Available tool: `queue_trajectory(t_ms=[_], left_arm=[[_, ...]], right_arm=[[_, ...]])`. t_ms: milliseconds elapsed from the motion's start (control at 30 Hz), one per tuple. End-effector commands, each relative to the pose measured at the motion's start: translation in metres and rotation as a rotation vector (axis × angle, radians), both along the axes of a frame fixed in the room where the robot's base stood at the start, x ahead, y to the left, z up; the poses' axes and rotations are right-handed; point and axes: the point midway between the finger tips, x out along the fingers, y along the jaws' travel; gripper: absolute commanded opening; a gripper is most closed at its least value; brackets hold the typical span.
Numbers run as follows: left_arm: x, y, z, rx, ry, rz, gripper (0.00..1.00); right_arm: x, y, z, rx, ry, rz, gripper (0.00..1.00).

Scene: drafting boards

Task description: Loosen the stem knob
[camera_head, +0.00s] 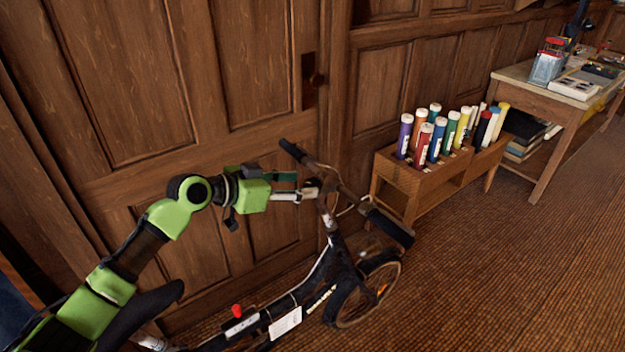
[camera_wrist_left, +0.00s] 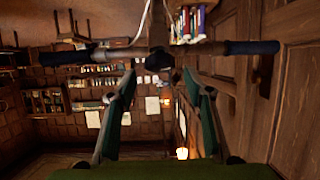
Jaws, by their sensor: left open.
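A small dark bicycle (camera_head: 341,272) stands against the wooden door, its handlebar (camera_head: 350,195) and upright stem (camera_head: 327,218) towards the right. My right gripper is in neither view.
The wooden door (camera_head: 250,70) is close behind the bicycle. A wooden rack (camera_head: 400,190) of coloured tubes stands to the right, then a desk (camera_head: 550,88) with books. A red knob-like part (camera_head: 237,310) sits low on the bicycle. The carpet at right is clear.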

Motion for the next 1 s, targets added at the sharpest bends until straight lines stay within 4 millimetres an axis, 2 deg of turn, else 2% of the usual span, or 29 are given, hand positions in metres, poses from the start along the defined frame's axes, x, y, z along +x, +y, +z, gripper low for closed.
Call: queue_trajectory(t_ms=[100,300,733,767,900,1000], left_arm=[[0.012,-0.016,-0.006,-0.002,0.001,0.000,0.47],[0.025,-0.031,-0.015,-0.001,-0.001,0.000,0.47],[0.029,-0.037,-0.020,0.001,-0.002,0.000,0.47],[0.029,-0.037,-0.020,0.001,-0.002,0.000,0.44],[0.029,-0.037,-0.020,0.001,-0.001,0.001,0.08],[0.029,-0.037,-0.020,0.001,-0.001,0.001,0.08]], right_arm=[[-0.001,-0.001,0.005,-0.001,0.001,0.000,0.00],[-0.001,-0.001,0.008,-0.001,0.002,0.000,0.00],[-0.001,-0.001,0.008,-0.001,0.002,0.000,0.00],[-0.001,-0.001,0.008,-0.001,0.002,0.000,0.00],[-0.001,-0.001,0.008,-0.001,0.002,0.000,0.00],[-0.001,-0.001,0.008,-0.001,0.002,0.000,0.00]])
